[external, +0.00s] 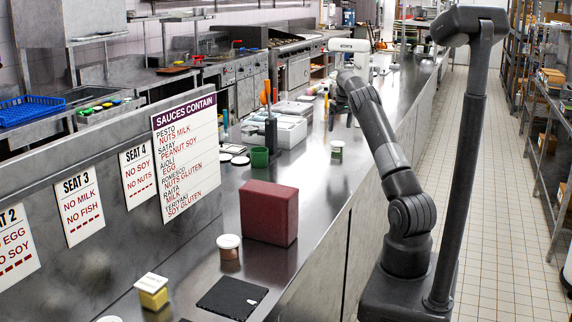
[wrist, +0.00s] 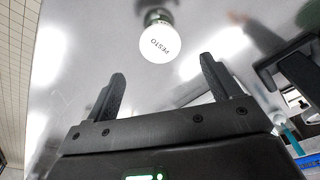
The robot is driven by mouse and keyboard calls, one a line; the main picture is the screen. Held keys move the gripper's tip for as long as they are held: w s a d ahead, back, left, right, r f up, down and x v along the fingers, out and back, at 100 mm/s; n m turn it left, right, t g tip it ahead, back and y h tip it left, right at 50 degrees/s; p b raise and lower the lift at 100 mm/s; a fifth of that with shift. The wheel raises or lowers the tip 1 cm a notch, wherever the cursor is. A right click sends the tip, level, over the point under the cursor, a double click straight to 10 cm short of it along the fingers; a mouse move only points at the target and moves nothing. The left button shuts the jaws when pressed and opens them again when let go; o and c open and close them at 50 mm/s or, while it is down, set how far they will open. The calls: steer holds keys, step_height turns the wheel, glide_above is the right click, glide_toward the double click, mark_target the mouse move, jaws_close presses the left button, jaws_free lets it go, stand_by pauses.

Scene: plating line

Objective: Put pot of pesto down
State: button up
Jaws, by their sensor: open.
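The pot of pesto (wrist: 160,42) shows in the wrist view as a round white lid printed PESTO, upright on the grey metal counter. My gripper (wrist: 163,85) is open and empty, its two dark fingers spread. The pot is beyond the fingertips, near the middle between them, and apart from both. In the external view a small pot with a white lid and greenish side (external: 337,150) stands on the counter near its front edge, below the end of my arm; its label is too small to read.
A dark red block (external: 269,212), a white-lidded pot with a reddish-brown side (external: 229,247), a pot with yellow contents (external: 153,292) and a black slate (external: 231,297) occupy the near counter. Bare counter surrounds the greenish pot.

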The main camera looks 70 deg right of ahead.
steer(key=shift+s+a+r, duration=0.1)
steer(key=shift+r, duration=1.2)
steer(key=w+a+r+n+t, duration=0.1)
steer(key=a+r, duration=0.4)
steer(key=a, duration=0.7)
steer(key=a+r+t, duration=0.1)
steer(key=a+r, duration=0.3)
steer(key=a, duration=0.7)
steer(key=w+a+r+n+t, duration=0.1)
steer(key=a+r, duration=0.4)
steer(key=a, duration=0.7)
steer(key=s+a+f+n, duration=0.2)
steer(key=s+a+f, duration=0.2)
steer(key=s+a, duration=0.6)
steer(key=s+a+f+n+t, duration=0.1)
steer(key=s+a+f, duration=0.4)
steer(key=s+a, duration=0.5)
steer(key=a+n, duration=0.1)
steer(key=a, duration=0.6)
steer(key=shift+s+a+f+n+y, duration=0.15)
steer(key=shift+a+n+y, duration=0.2)
steer(key=shift+n+y, duration=0.05)
